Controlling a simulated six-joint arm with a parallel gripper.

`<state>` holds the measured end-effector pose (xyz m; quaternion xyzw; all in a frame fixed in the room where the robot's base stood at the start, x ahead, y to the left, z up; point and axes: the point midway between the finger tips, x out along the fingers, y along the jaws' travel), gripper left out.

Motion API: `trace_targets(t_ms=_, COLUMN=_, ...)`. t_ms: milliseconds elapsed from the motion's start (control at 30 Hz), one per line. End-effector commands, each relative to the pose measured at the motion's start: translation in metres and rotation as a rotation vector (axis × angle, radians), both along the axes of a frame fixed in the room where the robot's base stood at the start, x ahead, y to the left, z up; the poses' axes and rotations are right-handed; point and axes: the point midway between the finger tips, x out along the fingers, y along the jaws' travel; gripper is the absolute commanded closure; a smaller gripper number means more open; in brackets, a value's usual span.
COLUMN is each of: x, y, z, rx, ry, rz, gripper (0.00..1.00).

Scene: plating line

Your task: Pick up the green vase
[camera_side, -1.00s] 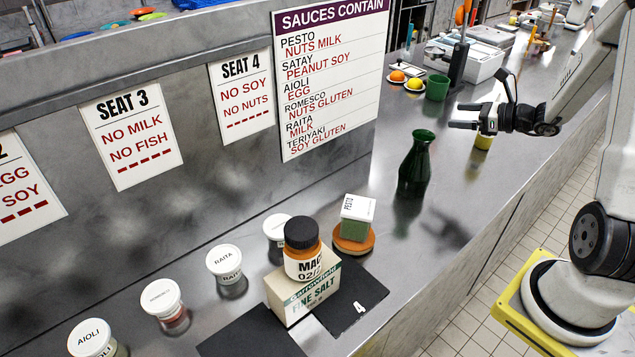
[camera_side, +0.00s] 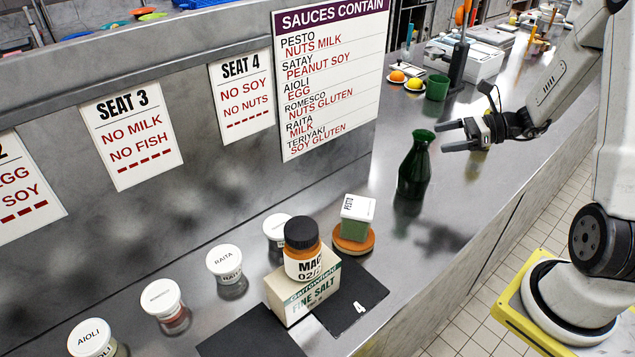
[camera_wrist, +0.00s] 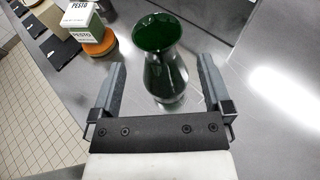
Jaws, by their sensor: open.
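The green vase (camera_side: 414,168) is dark glass and stands upright on the steel counter, right of the sauce sign. It also shows in the wrist view (camera_wrist: 164,72), ahead of my gripper and roughly in line with the gap between the fingers. My gripper (camera_side: 442,136) is open and empty. It is level with the upper part of the vase, close on its right side, with a small gap in the side view. Both fingers (camera_wrist: 160,85) show spread in the wrist view.
A pesto box (camera_side: 357,218) sits on an orange round base (camera_side: 352,240) near the vase. A salt box (camera_side: 305,291) with a jar (camera_side: 302,248) on it stands nearer. A green cup (camera_side: 437,87) and small plates of fruit (camera_side: 405,80) are behind. Counter right of the vase is clear.

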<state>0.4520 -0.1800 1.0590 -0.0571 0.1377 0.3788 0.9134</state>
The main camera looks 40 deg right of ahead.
Motion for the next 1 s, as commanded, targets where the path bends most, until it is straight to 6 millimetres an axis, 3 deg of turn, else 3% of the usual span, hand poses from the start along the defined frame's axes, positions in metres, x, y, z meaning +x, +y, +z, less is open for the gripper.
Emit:
trace_targets(t_ms=367, x=0.006, y=0.007, z=-0.003, rx=0.0, ry=0.001, rz=0.0, gripper=0.0)
trace_targets(t_ms=800, x=0.034, y=0.037, z=-0.016, rx=0.0, ry=0.002, rz=0.001, gripper=0.0)
trace_targets(t_ms=1000, x=0.038, y=0.04, z=-0.018, rx=0.0, ry=0.001, rz=-0.002, gripper=0.0)
